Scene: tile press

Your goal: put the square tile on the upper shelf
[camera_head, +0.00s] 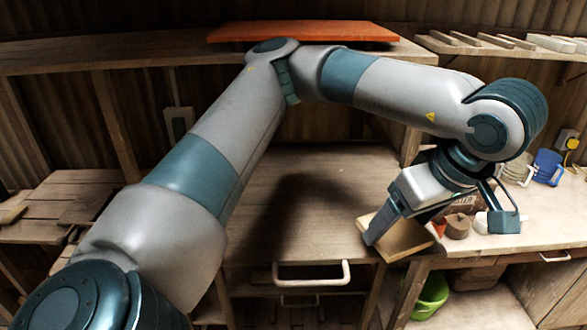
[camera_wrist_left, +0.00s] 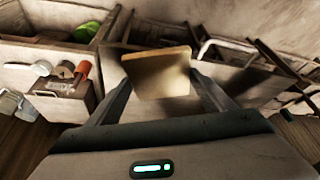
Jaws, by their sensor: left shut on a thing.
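The square tile (camera_head: 408,241) is a flat tan piece at the right of the workbench front in the head view. My left gripper (camera_head: 385,230) is shut on it, with the tile tilted and its lower part jutting out past the fingers. In the left wrist view the tile (camera_wrist_left: 158,75) sits between my two finger tips (camera_wrist_left: 160,85). The upper shelf (camera_head: 130,53) is a wooden board along the back, with an orange mat (camera_head: 330,30) on it. My left arm arches across the view and partly hides the shelf edge. My right gripper is in neither view.
A blue mug (camera_head: 548,167) and small pots stand on the right bench. A green bowl (camera_head: 430,297) sits below the bench. Wooden slats (camera_head: 480,40) lie on the right shelf. A white handle (camera_head: 312,273) juts from the bench front.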

